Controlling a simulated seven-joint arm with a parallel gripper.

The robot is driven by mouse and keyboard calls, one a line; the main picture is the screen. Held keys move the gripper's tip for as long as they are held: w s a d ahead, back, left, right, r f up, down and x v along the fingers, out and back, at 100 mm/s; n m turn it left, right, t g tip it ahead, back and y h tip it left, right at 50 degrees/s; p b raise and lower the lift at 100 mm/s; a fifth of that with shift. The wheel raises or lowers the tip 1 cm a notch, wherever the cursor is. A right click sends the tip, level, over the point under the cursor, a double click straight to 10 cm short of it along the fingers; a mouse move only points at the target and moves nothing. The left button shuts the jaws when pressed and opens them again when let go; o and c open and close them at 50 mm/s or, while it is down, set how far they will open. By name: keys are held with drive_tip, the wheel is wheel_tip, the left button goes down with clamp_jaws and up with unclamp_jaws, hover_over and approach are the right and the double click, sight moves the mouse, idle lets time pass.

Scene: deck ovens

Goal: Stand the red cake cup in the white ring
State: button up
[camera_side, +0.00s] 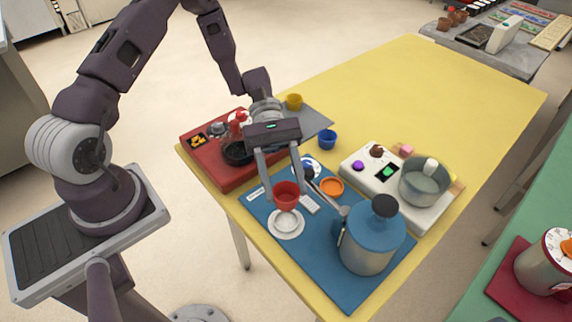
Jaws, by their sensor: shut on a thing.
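The red cake cup (287,197) is upright between the two fingers of my gripper (284,190), which is shut on it. The white ring (287,225) lies on the blue mat (325,257), apparently on a pale round saucer, just below the cup in the picture. The cup's lower edge overlaps the far side of the ring in this view. I cannot tell whether the cup touches the ring or hangs above it.
A large blue-lidded canister (370,245) stands close to the right of the ring. An orange ring (332,187) lies behind it. A blue cup (328,139) and yellow cup (294,102) stand farther back.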

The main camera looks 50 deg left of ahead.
drive_tip(key=shift+f, duration=3.15)
drive_tip(key=shift+f, duration=0.55)
drive_tip(key=o, duration=1)
drive_tip(key=shift+o, duration=0.2)
drive_tip(key=shift+v, duration=5.6)
wheel_tip(320, 180, up, 10)
drive_tip(key=s+m+t+y, duration=0.1)
drive_tip(key=s+m+y, duration=0.1)
drive_tip(key=m+y, duration=0.25)
drive_tip(key=s+r+m+t+y, duration=0.7)
drive_tip(key=s+r+t, duration=0.3)
drive_tip(key=s+r, duration=0.4)
drive_tip(key=shift+s+d+m+t+y, duration=0.15)
drive_tip(key=shift+s+m+t+y, duration=0.2)
drive_tip(key=shift+s+m, duration=0.3)
